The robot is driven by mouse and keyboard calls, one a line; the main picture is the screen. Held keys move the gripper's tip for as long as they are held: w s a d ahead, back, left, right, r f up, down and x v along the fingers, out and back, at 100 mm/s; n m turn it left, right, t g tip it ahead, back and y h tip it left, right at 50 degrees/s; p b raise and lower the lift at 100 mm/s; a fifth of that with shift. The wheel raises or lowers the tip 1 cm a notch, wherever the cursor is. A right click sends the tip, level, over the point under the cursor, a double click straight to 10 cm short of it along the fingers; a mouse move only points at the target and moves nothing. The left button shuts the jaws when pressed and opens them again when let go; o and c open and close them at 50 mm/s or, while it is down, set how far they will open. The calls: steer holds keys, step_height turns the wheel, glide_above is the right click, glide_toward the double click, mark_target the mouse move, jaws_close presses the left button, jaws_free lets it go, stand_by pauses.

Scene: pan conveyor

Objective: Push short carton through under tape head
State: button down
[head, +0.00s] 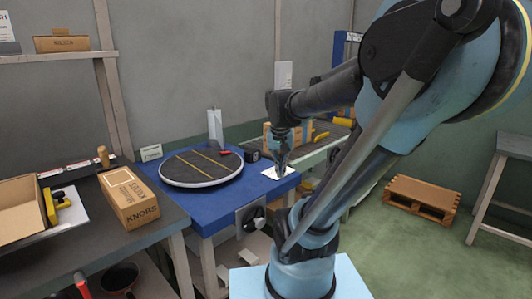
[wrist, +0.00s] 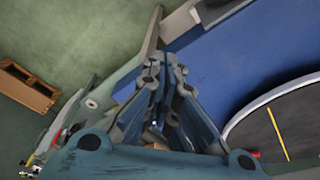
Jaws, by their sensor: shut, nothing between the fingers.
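My gripper (head: 281,172) points down over the right end of the blue table, above or close to a white sheet (head: 272,174). It is shut and empty; in the wrist view its closed fingers (wrist: 165,62) show against the blue table edge and floor. A closed brown carton (head: 130,196) marked KNOBS sits on the left bench, well away from my gripper. A brown carton-like shape (head: 268,134) stands behind the gripper, partly hidden by my arm. I cannot tell for certain which part is the tape head, or which carton is the short one.
A round dark turntable (head: 183,178) with yellow lines lies on the blue table (head: 214,214); it also shows in the wrist view (wrist: 250,132). An open carton (head: 20,222) and a yellow tool (head: 57,203) are at far left. A wooden pallet (head: 422,197) lies on the floor.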

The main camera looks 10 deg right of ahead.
steer(key=w+a+r+m+h, duration=0.15)
steer(key=w+m, duration=0.25)
steer(key=w, duration=1.1)
steer(key=w+a+r+m+h, duration=0.1)
steer(key=w+r+m, duration=0.15)
steer(key=w, duration=1.25)
steer(key=x, duration=1)
steer(key=shift+a+f+m, duration=0.15)
steer(key=shift+f+m, duration=0.15)
steer(key=shift+m, duration=0.15)
steer(key=shift+w+y, duration=0.2)
steer(key=shift+y, duration=0.05)
